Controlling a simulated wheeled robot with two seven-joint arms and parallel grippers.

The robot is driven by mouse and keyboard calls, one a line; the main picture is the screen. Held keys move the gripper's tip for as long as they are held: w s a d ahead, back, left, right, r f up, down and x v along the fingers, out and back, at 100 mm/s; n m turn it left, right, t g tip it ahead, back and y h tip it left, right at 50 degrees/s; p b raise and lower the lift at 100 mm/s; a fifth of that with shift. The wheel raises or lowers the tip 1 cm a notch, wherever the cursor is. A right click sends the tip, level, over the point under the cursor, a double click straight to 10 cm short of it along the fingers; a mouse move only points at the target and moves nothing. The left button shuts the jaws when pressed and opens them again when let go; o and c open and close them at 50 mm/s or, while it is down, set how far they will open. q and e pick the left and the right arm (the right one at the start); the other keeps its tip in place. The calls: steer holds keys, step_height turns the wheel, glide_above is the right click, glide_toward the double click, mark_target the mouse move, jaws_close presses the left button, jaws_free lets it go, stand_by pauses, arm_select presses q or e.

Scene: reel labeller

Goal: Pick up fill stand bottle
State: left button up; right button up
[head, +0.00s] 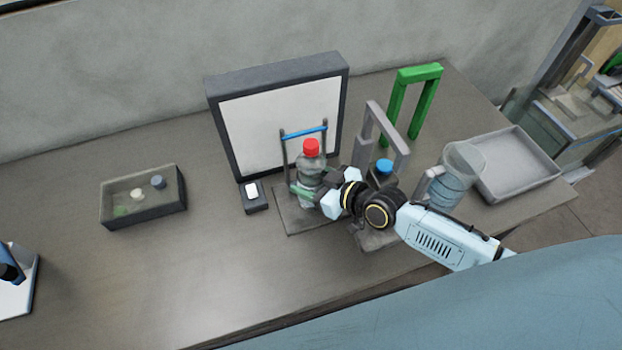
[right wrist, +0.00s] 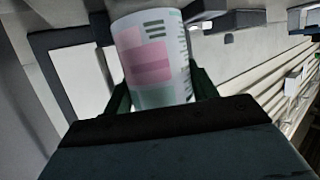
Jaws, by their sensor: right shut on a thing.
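A clear bottle with a red cap (head: 311,160) stands upright on a dark stand plate (head: 292,222) in front of a framed white panel. My right gripper (head: 308,189) is shut on this bottle from the right side, at its lower body. In the right wrist view the bottle's label (right wrist: 150,60), white with pink and green patches, sits between the two fingers. The bottle's base is partly hidden by the gripper, so I cannot tell whether it touches the plate. My left gripper is not in view.
A white panel (head: 285,125) stands behind. A blue-capped bottle (head: 383,168) stands under a grey frame (head: 388,130), close to my right wrist. A green frame (head: 425,75), a clear container (head: 455,178) and a grey tray (head: 510,165) are at right. A dark bin (head: 145,210) is at left.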

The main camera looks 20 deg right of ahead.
steer(key=shift+c, duration=1.2)
steer(key=shift+r, duration=0.1)
steer(key=shift+r, duration=0.1)
